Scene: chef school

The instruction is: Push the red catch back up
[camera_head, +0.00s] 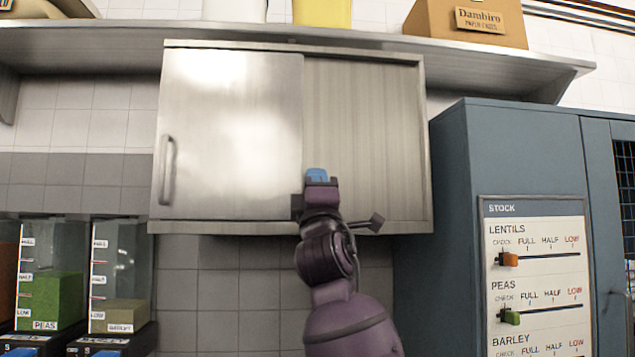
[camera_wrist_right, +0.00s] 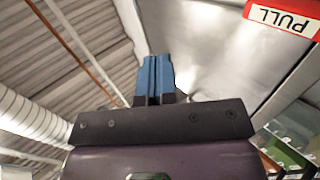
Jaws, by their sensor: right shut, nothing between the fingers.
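A red piece with a white plate reading PULL (camera_wrist_right: 262,15) shows at the top right of the right wrist view, on a pale metal surface; I cannot tell if it is the catch itself. No red catch shows in the head view. My right gripper (camera_head: 316,175) is raised in front of the metal wall cabinet (camera_head: 230,130), near its lower middle. Its blue fingers (camera_wrist_right: 154,78) are shut together with nothing between them. In the right wrist view they stand apart from the red piece, to its left. My left gripper is not in view.
A shelf (camera_head: 480,62) runs above the cabinet, with a Dambiro box (camera_head: 467,20) on it. A blue-grey cabinet (camera_head: 525,140) with a stock board (camera_head: 535,209) stands at the right. Food dispensers (camera_head: 120,260) stand at the lower left. Tiled wall shows below the cabinet.

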